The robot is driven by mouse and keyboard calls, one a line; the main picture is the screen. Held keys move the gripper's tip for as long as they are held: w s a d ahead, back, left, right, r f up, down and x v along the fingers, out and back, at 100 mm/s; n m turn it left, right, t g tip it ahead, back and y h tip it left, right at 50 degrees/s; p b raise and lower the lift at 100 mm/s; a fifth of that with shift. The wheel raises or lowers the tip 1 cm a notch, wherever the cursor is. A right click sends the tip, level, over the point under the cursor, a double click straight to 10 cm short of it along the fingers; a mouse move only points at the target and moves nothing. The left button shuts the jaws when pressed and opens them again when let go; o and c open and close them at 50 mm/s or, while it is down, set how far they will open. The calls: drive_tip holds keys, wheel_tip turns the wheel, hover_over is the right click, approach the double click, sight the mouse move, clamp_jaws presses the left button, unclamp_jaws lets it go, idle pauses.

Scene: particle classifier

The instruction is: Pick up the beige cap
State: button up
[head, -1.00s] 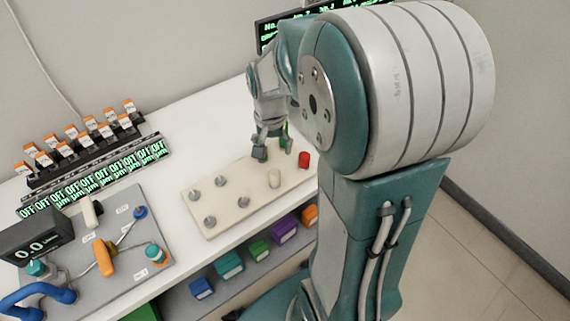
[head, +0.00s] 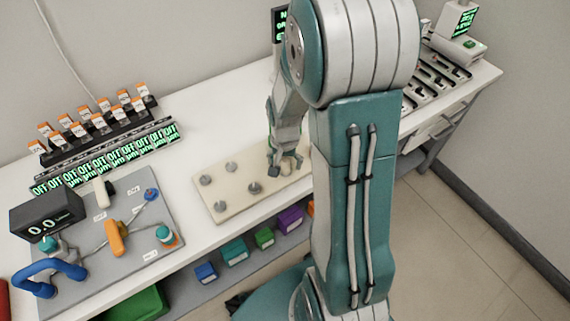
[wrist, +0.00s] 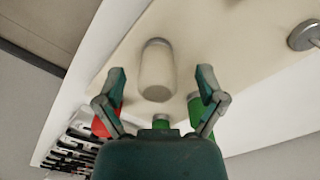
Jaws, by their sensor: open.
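The beige cap (wrist: 157,70) is a pale upright cylinder on the cream board (wrist: 230,45). In the wrist view it lies ahead of my gripper (wrist: 161,80), between the lines of its two fingertips. No finger visibly touches it. My gripper is open and empty. In the head view my gripper (head: 285,168) is low over the right part of the board (head: 235,206), and its fingers largely hide the cap there.
Several grey knobs (head: 254,188) stand on the board's left part. A grey panel with a blue handle (head: 50,272) is at the left.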

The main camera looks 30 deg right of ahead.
drive_tip(key=shift+a, duration=0.1)
drive_tip(key=shift+d, duration=0.25)
drive_tip(key=c, duration=1.1)
drive_tip(key=shift+o, duration=0.2)
wheel_tip(320, 180, up, 3)
drive_tip(key=shift+f, duration=0.15)
drive_tip(key=s+a+r, duration=0.7)
drive_tip(key=a+r, duration=0.3)
drive_tip(key=a, duration=0.2)
drive_tip(key=shift+s+r, duration=0.15)
drive_tip(key=shift+s, duration=0.1)
